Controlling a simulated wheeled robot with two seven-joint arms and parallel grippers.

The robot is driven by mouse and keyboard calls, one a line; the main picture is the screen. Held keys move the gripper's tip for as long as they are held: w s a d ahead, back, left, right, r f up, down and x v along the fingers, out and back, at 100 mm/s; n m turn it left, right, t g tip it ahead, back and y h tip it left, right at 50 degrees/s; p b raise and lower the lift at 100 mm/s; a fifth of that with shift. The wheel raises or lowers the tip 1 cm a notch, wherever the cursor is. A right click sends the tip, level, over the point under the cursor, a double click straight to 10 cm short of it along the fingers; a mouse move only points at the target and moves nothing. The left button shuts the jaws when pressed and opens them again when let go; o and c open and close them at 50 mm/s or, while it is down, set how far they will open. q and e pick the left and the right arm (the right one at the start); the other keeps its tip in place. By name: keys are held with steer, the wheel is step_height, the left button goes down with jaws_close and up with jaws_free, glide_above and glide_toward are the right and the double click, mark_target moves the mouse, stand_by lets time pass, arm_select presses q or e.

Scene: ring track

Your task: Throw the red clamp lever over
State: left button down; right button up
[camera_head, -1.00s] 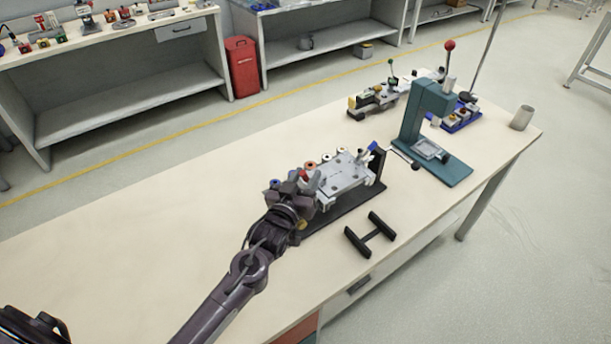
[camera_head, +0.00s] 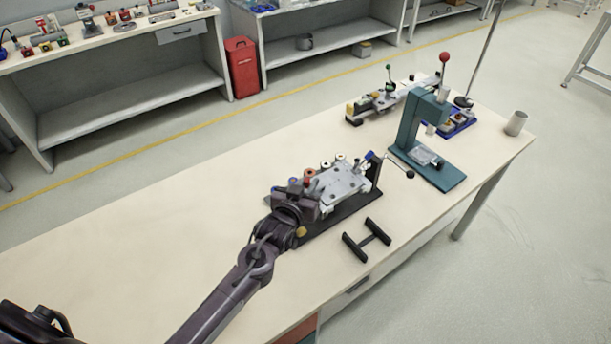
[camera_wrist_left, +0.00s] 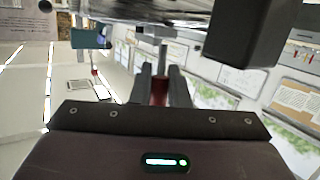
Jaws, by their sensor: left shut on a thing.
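The red clamp lever (camera_wrist_left: 159,91) stands between the two fingers of my left gripper (camera_wrist_left: 160,88) in the left wrist view. The fingers are shut on its red grip, and a thin grey shaft runs on beyond it. In the head view my left gripper (camera_head: 300,190) is at the near left end of a clamping fixture with a grey plate (camera_head: 343,188) on a dark base (camera_head: 340,213). A small red part of the lever (camera_head: 307,181) shows there, and the gripper hides the rest. My right gripper is not in view.
A black H-shaped handle (camera_head: 367,240) lies in front of the fixture. A teal press (camera_head: 408,125) with a red-knobbed lever stands to the right, with a grey cup (camera_head: 516,123) beyond. Several small rollers line the fixture's back side. The table's left part is clear.

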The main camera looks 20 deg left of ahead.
arm_select(q)
steer(key=shift+w+d+r+g+p, duration=0.1)
steer(key=shift+w+r+g+p, duration=0.05)
steer(key=shift+r+g+p, duration=0.3)
steer(key=shift+f+m+g+p, duration=0.25)
steer(key=shift+f+m+p, duration=0.1)
steer(key=shift+f+m, duration=0.05)
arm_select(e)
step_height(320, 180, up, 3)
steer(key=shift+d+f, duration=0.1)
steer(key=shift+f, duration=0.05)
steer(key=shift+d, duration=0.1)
arm_select(q)
steer(key=c, duration=1.4)
jaws_free()
steer(key=shift+d, duration=0.1)
steer(key=shift+c, duration=0.2)
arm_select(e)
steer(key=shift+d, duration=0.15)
